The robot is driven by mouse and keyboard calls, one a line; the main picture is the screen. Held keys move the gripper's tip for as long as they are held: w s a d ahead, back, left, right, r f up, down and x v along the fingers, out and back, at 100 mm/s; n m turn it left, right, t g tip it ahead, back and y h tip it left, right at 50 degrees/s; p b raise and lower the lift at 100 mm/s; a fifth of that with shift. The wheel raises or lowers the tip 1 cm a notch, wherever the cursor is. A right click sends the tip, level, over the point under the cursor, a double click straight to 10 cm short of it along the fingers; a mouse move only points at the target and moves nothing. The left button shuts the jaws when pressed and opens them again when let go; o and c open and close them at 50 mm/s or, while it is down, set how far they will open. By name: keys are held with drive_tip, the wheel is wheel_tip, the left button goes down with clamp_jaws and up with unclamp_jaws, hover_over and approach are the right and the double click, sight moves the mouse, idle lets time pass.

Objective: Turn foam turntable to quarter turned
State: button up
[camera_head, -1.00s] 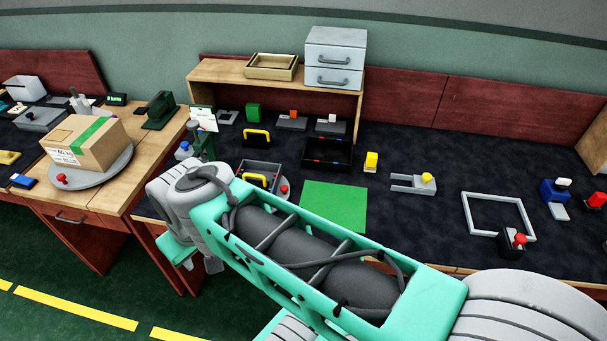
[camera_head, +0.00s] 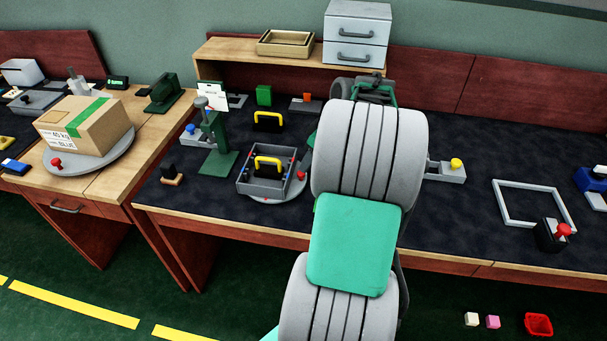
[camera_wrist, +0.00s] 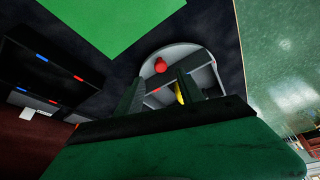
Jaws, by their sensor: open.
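A grey round turntable (camera_head: 268,198) stands at the front of the dark bench. It bears a grey tray (camera_head: 262,186) with a yellow handle, and a red knob (camera_head: 303,176) shows at its right edge. In the wrist view the turntable (camera_wrist: 193,50) and its red knob (camera_wrist: 160,66) lie beyond my fingers. My gripper (camera_wrist: 161,90) is open there, its two dark green fingers apart and pointing towards the turntable; contact with the knob cannot be told.
A second turntable (camera_head: 70,168) bears a cardboard box (camera_head: 85,125) on the left wooden table. A green stand (camera_head: 216,150) rises left of the tray. A grey frame (camera_head: 510,190) lies on the bench at right. A green mat (camera_wrist: 105,20) shows in the wrist view.

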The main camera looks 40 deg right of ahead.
sight(301, 173)
drive_tip(key=x, duration=0.6)
drive_tip(key=shift+w+a+f, duration=0.1)
drive_tip(key=shift+f, duration=0.05)
drive_tip(key=shift+c, duration=0.5)
clamp_jaws()
idle(0.6)
